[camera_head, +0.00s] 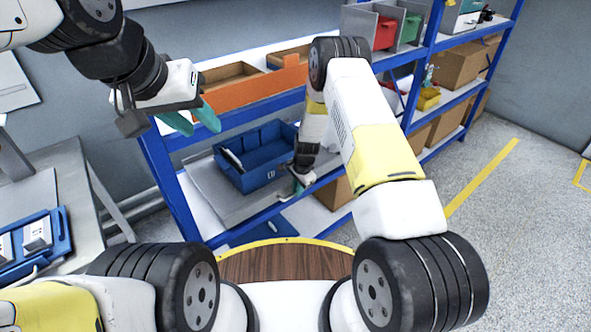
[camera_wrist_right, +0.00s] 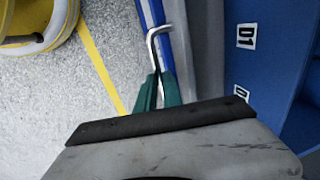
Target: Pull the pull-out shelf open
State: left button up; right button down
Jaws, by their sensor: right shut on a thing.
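The pull-out shelf (camera_head: 207,186) is a grey board at the middle level of the blue rack, with a blue bin (camera_head: 262,179) on it. My right gripper (camera_head: 297,183) is at the shelf's front edge, right of the bin. In the right wrist view its green fingers (camera_wrist_right: 158,88) are shut on a thin silver handle (camera_wrist_right: 153,42), whose bent end sticks out past the fingertips. The handle's base is hidden there. My left gripper (camera_head: 193,120) is empty in front of the upper shelf, with its two green fingers apart.
Orange-fronted boxes (camera_head: 258,86) stand on the upper shelf, near my left gripper. A grey bench (camera_head: 32,200) with a blue tray (camera_head: 45,240) is at the left. The blue bin wall with a D1 label (camera_wrist_right: 246,36) lies close to the right wrist. Open floor (camera_head: 500,235) is at the right.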

jog(key=shift+s, duration=0.1)
dwell(0.8)
jog(key=s+d, duration=0.8)
jog(key=s, duration=0.3)
jog(key=s+d, duration=0.9)
jog(key=s, duration=0.3)
jog(key=shift+s, duration=0.3)
jog(key=c, duration=1.5)
grip_release()
jog(key=shift+s+d+r, duration=0.1)
jog(key=shift+s+r, duration=0.1)
jog(key=shift+r, duration=1.1)
jog(key=shift+s+d+r, duration=0.15)
jog(key=shift+r, duration=1.1)
jog(key=shift+s+d+r, duration=0.1)
jog(key=shift+s+r, duration=0.1)
jog(key=shift+r, duration=1.1)
